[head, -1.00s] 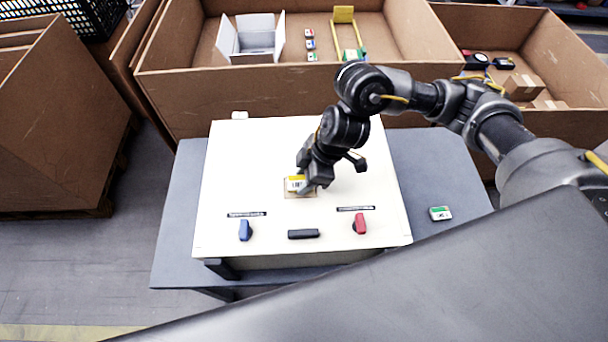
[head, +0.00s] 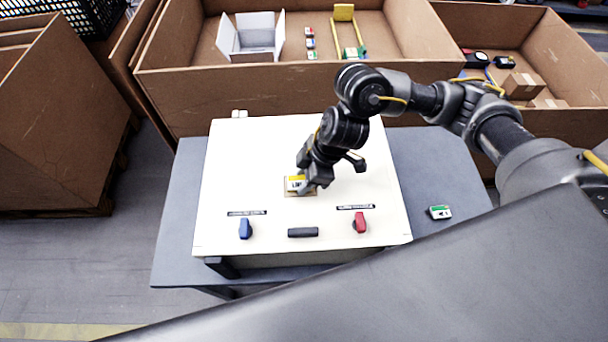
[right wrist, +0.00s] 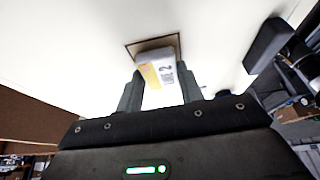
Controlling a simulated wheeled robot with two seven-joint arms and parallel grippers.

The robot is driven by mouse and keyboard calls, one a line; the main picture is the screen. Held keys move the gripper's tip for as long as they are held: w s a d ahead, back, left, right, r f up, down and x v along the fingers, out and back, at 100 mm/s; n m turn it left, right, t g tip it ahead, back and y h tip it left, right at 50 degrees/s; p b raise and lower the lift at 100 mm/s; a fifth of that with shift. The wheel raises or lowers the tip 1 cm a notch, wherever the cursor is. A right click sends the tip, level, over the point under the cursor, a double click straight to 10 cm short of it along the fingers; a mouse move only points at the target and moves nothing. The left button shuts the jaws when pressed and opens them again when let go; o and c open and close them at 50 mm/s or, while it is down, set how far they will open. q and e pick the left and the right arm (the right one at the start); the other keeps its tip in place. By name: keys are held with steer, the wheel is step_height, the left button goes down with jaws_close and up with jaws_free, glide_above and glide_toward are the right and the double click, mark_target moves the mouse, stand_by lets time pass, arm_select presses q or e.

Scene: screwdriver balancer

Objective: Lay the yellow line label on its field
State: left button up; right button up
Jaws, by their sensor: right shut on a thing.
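The yellow line label (head: 296,184), a small white block with a yellow band and dark print, is at the brown-edged field (head: 300,195) on the cream panel. My right gripper (head: 309,183) is shut on it. In the right wrist view the label (right wrist: 163,75) sits between the two fingers of my right gripper (right wrist: 160,92), with "LINE 2" print on its face. It overlaps the field's brown outline (right wrist: 130,48); I cannot tell whether it touches the panel. My left gripper is not in view.
The cream panel (head: 250,160) carries a blue knob (head: 245,229), a black handle (head: 303,233) and a red knob (head: 360,223). A green-and-white label (head: 440,212) lies on the grey table (head: 455,180) at right. Cardboard bins (head: 240,92) stand behind.

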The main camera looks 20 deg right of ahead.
steer(key=shift+f, duration=0.1)
steer(key=o, duration=1.1)
steer(key=shift+o, duration=0.2)
steer(key=v, duration=1.1)
steer(key=shift+a+f, duration=0.1)
steer(key=shift+a, duration=0.05)
